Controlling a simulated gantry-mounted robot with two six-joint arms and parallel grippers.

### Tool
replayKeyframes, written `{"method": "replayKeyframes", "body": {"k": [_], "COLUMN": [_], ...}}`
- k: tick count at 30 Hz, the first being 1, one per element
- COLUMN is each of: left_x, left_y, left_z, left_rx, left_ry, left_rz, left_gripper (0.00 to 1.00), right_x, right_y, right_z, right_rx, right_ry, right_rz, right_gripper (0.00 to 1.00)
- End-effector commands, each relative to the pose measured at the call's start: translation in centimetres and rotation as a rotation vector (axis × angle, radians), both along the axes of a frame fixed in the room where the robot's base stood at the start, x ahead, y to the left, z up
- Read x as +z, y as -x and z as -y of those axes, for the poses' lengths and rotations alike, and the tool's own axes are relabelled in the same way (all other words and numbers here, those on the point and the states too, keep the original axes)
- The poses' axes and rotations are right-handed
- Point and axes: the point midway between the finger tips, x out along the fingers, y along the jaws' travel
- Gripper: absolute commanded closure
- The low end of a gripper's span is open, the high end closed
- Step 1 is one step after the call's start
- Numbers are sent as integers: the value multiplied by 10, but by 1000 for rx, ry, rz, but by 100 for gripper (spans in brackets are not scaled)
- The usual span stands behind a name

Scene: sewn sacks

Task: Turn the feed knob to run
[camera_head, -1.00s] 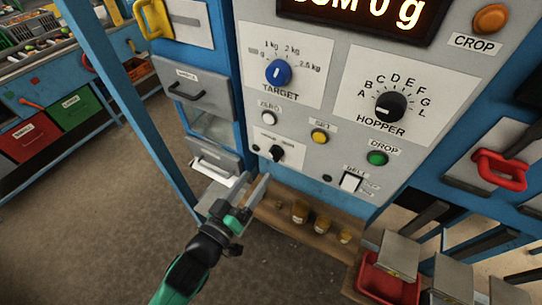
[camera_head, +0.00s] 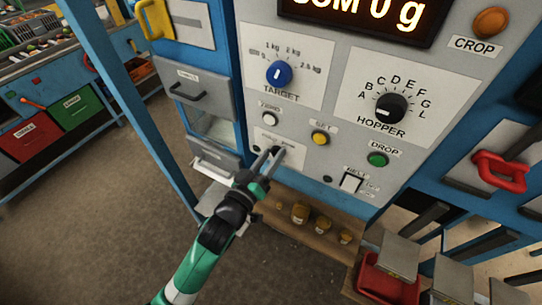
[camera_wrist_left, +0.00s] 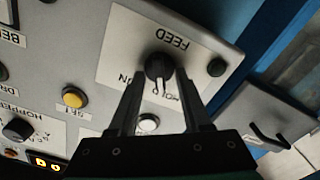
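The feed knob (camera_wrist_left: 159,66) is a small black knob on a white plate marked FEED in the left wrist view. In the head view the knob (camera_head: 277,154) is partly covered by my left gripper (camera_head: 268,160). My left gripper (camera_wrist_left: 158,82) is open, with one finger on each side of the knob in the wrist view. I cannot tell whether the fingers touch it. The plate's position labels are partly hidden by the fingers. My right gripper is not in view.
The panel also carries the blue target knob (camera_head: 278,73), black hopper knob (camera_head: 391,107), white zero button (camera_head: 270,118), yellow set button (camera_head: 320,138), green drop button (camera_head: 377,159) and a white belt switch (camera_head: 350,182). Brass weights (camera_head: 320,225) stand on a wooden shelf below.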

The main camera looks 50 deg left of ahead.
Motion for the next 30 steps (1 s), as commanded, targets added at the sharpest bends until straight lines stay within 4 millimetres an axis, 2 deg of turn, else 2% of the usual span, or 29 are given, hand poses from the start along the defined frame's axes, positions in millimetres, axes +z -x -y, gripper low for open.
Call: {"method": "replayKeyframes", "body": {"k": [1,5,6,20,30], "left_x": [0,0,0,2,3], "left_y": [0,0,0,0,-1], "left_z": [0,0,0,1,3], "left_rx": [0,0,0,0,0], "left_ry": [0,0,0,-85,-338], "left_rz": [0,0,0,-26,-105], "left_gripper": [74,98,100,100,100], "right_x": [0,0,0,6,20], "right_y": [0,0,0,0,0], "right_z": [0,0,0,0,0], "right_rx": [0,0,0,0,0], "right_ry": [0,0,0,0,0], "right_rz": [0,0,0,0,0], "right_gripper": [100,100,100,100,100]}}
